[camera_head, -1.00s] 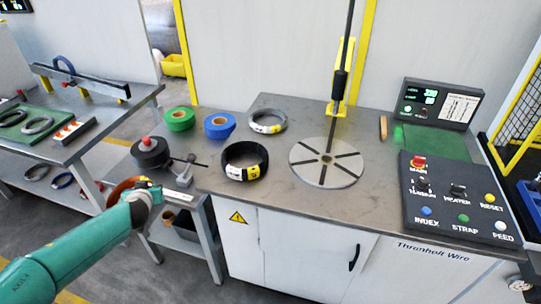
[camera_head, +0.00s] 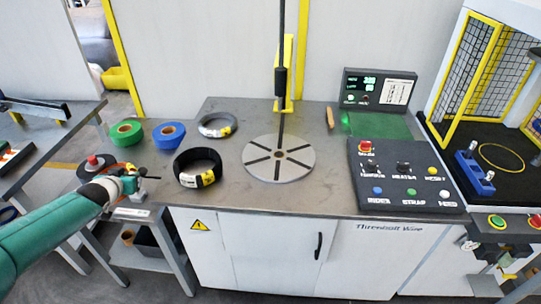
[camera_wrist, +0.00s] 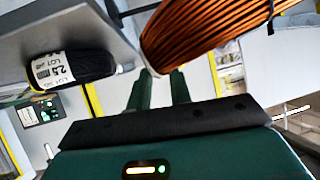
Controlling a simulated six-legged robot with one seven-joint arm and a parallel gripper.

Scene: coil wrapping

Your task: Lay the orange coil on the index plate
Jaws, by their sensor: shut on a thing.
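The orange coil (camera_wrist: 205,30), copper-coloured with a dark tie, fills the upper right of the wrist view. My gripper (camera_wrist: 160,80) is shut on its lower left edge there. The index plate (camera_head: 280,174), a round grey disc with dark radial slots, lies on the bench to the right of my gripper. No coil lies on it.
A black coil (camera_head: 183,165) lies between my gripper and the plate. A grey coil (camera_head: 209,130), blue roll (camera_head: 169,136) and green roll (camera_head: 126,134) lie behind. A dark upright rod (camera_head: 281,80) stands over the plate. The control panel (camera_head: 400,178) is right.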

